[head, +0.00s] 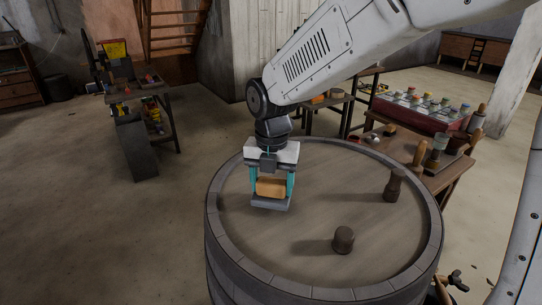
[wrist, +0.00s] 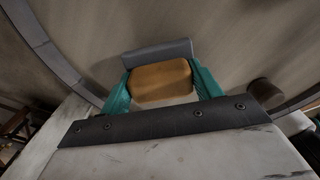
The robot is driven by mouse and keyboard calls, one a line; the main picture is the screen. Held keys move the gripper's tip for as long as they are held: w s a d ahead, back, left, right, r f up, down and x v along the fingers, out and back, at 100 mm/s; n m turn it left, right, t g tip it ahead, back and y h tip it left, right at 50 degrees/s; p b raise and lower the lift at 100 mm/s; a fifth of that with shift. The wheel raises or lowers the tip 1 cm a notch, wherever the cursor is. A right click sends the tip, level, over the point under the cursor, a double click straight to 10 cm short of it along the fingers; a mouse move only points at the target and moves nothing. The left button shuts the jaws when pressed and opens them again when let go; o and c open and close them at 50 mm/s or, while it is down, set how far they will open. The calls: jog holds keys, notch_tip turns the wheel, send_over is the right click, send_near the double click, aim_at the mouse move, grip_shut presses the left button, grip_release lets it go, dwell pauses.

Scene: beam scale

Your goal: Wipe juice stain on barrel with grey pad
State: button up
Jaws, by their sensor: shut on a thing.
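The grey pad (head: 271,204) has an orange-brown block handle (head: 271,187) on top. My gripper (head: 272,184) is shut on this handle, with a teal finger at each side. The pad is at the left part of the round wooden barrel top (head: 310,185), level and on it or just above it; I cannot tell which. In the wrist view, the handle (wrist: 160,82) sits between the teal fingers and the grey pad edge (wrist: 157,53) shows beyond it. I see no clear juice stain on the barrel; the pad and gripper hide the wood beneath them.
A short dark wooden stopper (head: 343,240) stands at the barrel's front middle. A taller dark wooden piece (head: 393,185) stands at its right. A raised rim (head: 216,224) rings the top. A table with jars (head: 425,103) is behind to the right. The middle of the barrel top is clear.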

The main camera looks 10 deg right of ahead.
jog(key=shift+s+a+r, duration=0.1)
jog(key=shift+r, duration=0.65)
jog(key=shift+a+r, duration=0.1)
jog(key=shift+r, duration=2.5)
